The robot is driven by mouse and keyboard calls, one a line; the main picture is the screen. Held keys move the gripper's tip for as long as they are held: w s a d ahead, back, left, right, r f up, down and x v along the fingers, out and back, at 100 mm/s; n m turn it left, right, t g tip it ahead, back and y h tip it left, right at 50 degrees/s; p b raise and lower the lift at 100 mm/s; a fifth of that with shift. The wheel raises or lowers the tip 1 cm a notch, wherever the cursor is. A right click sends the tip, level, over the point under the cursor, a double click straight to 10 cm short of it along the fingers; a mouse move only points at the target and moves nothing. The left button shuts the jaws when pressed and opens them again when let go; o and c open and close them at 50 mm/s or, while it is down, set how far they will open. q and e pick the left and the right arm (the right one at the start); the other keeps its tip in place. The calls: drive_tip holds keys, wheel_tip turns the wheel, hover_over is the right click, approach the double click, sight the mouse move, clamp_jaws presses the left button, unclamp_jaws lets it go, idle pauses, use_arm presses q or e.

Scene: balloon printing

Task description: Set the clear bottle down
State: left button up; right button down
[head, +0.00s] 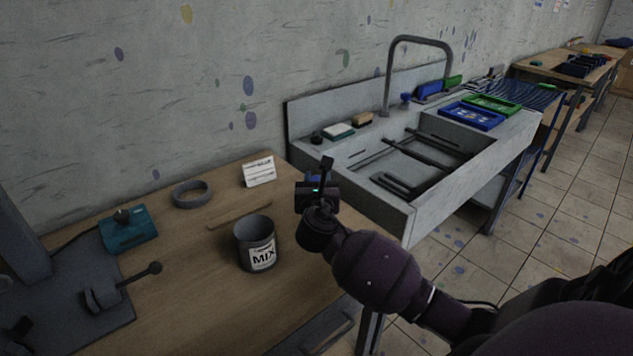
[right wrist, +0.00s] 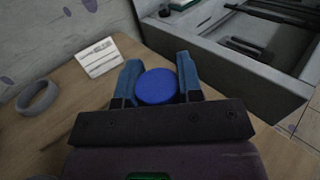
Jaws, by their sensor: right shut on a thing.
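My right gripper (head: 318,180) is over the right end of the wooden bench, near the sink. In the right wrist view, its two blue fingers (right wrist: 158,76) are closed on either side of a round blue cap (right wrist: 157,88). The cap appears to be the top of the clear bottle. The bottle's body is hidden below the cap and behind the gripper, so I cannot tell whether its base touches the bench. In the head view only a little blue shows by the gripper. My left gripper is not in view.
A grey MIX can (head: 256,246) stands left of my gripper. A white card (head: 258,172), a grey ring (head: 191,194), a wooden stick (head: 239,215) and a teal device (head: 128,232) are on the bench (head: 190,290). The sink (head: 425,190) adjoins at the right.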

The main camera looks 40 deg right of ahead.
drive_tip(key=c, duration=0.8)
unclamp_jaws()
drive_tip(key=shift+r, duration=0.1)
drive_tip(key=p+v, duration=0.1)
drive_tip(key=v, duration=1.1)
